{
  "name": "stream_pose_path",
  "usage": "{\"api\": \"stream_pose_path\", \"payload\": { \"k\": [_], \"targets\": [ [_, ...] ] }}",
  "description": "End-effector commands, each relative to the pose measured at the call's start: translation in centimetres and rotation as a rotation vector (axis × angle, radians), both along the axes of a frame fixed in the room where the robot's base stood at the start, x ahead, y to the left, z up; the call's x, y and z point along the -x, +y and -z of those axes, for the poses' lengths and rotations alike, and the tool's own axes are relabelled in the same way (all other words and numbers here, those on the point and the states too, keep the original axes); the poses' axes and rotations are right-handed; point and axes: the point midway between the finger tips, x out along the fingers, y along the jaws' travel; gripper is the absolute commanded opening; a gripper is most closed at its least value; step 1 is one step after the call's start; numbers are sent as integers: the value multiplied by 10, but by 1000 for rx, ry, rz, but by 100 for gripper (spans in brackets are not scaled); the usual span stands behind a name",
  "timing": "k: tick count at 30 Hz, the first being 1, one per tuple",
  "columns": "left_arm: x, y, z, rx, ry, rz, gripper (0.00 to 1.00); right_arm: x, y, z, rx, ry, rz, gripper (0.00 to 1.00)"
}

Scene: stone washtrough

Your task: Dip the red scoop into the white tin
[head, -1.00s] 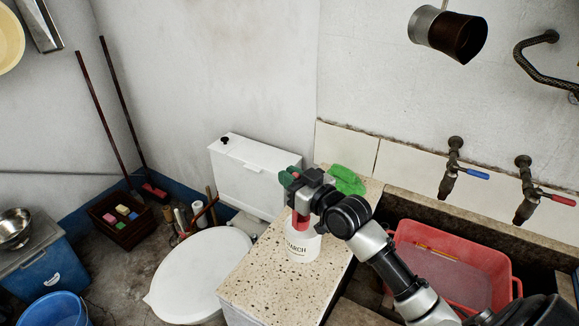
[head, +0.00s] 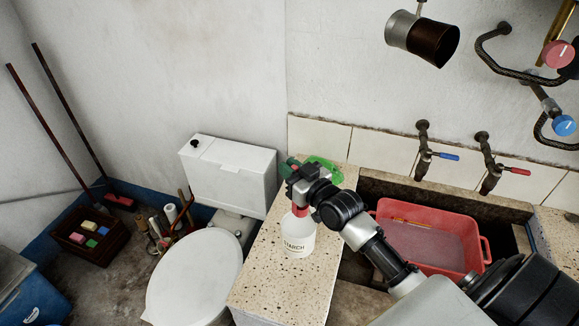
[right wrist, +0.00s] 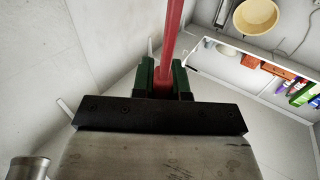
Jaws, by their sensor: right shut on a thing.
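The white tin (head: 299,243), with dark lettering on its side, stands upright on the speckled stone counter (head: 262,290). My right gripper (head: 290,168) is above it, its green fingers shut on the red scoop. The scoop (head: 299,211) hangs below the gripper at the tin's mouth; its lower end is hidden, so its depth inside cannot be told. In the right wrist view, the scoop's red handle (right wrist: 173,40) runs between the green fingers (right wrist: 162,82). My left gripper is not in view.
A green cloth (head: 326,169) lies behind the gripper on the counter. A red basin (head: 432,241) sits in the trough to the right, below two taps (head: 485,165). A white toilet (head: 196,275) stands left of the counter. Bare counter lies in front of the tin.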

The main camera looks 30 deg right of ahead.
Motion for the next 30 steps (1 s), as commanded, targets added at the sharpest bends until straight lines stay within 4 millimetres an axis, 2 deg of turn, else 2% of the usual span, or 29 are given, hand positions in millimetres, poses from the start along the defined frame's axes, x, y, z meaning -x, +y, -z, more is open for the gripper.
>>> {"api": "stream_pose_path", "payload": {
  "k": [1,9,30],
  "targets": [
    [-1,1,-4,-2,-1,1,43,0,0,-2,2,1,0,0],
    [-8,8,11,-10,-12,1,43,0,0,19,-1,1,0,0],
    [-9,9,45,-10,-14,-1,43,0,0,68,1,0,0,0]
  ]
}}
